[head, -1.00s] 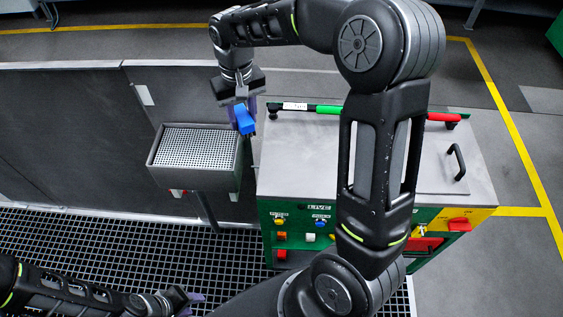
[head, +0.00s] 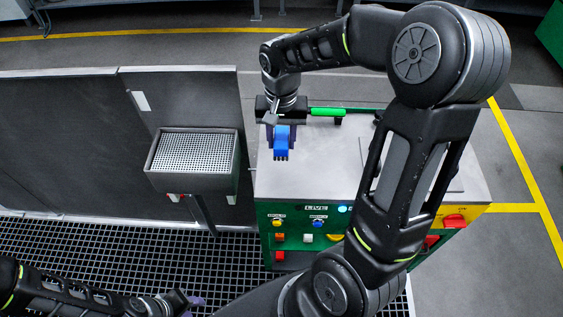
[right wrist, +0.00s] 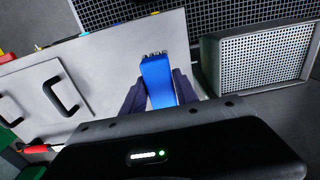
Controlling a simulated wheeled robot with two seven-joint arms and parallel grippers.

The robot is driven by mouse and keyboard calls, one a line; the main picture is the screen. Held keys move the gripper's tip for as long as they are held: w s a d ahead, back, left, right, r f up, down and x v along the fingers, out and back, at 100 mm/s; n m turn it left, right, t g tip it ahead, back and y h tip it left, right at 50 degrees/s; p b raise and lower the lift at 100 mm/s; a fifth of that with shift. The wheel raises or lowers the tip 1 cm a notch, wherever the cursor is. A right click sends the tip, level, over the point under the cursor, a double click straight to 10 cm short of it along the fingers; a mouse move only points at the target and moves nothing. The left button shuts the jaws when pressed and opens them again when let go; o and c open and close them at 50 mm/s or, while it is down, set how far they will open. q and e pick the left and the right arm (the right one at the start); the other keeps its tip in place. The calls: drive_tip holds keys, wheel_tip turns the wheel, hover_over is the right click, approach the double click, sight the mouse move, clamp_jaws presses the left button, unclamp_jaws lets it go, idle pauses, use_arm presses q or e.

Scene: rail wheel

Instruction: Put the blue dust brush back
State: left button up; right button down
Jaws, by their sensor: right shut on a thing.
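The blue dust brush (head: 282,143) is held in my right gripper (head: 281,130), above the left part of the green cabinet's grey top (head: 315,165). In the right wrist view the blue brush (right wrist: 158,82) sits between the two dark purple fingers, its short bristle end pointing away from the gripper. My right gripper (right wrist: 160,95) is shut on it. My left gripper (head: 190,303) is low at the bottom left, above the grid floor, seen small and partly cut off; its jaw gap is unclear.
A grey box with a perforated top (head: 195,152) stands left of the cabinet, beside a dark wall panel (head: 70,140). A green-handled bar (head: 328,112) lies along the cabinet's back edge. The cabinet front carries buttons and switches (head: 308,238). My right arm hides part of the top.

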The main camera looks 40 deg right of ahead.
sight(281, 137)
drive_tip(key=shift+f, duration=2.35)
drive_tip(key=shift+f+p, duration=0.45)
drive_tip(key=shift+f, duration=1.45)
drive_tip(key=shift+f, duration=0.1)
drive_tip(key=c, duration=0.9)
unclamp_jaws()
drive_tip(key=shift+c, duration=0.2)
wheel_tip(281, 137, up, 12)
drive_tip(key=shift+r+b, duration=0.15)
drive_tip(key=shift+b, duration=0.25)
